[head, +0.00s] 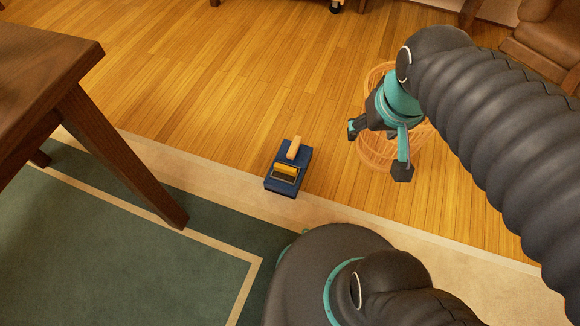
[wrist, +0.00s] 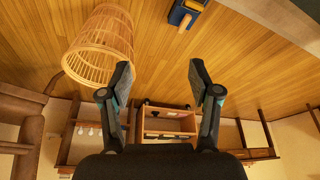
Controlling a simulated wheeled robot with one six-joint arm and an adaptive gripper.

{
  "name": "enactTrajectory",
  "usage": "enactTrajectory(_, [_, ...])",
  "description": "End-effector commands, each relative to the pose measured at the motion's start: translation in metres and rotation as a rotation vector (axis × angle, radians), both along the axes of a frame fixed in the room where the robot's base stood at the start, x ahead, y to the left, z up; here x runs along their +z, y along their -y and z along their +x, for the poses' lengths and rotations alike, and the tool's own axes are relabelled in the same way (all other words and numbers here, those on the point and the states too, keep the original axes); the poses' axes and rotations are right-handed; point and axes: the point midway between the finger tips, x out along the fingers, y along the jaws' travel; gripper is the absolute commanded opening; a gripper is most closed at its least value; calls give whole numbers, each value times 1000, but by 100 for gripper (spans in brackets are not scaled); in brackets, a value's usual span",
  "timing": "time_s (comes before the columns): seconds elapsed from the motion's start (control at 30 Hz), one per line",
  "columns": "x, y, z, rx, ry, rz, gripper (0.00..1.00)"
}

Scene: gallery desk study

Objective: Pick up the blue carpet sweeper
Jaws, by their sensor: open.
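The blue carpet sweeper (head: 288,169) sits at the border of the wood floor and the rug's beige edge in the head view. It has a yellow-orange handle and a yellow part on top. In the wrist view the sweeper (wrist: 186,13) shows only partly, cut off at the top edge. My gripper (head: 378,152) is open and empty, up and to the right of the sweeper in the head view, clear of it. In the wrist view the two fingers of my gripper (wrist: 160,80) are spread wide with nothing between them.
A wicker basket (head: 376,80) stands behind my gripper; the basket (wrist: 100,48) is at upper left in the wrist view. A wooden table (head: 45,60) with a leg stands left of the sweeper. A brown armchair (head: 545,45) is at far upper right. Wood floor beyond the sweeper is clear.

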Motion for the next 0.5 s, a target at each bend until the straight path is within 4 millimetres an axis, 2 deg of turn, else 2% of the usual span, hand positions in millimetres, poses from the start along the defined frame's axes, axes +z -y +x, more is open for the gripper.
enactTrajectory(0.03, [-14,-4,7,13,-47,-3,62])
enactTrajectory(0.5, [-109,-40,76,81,-317,-30,62])
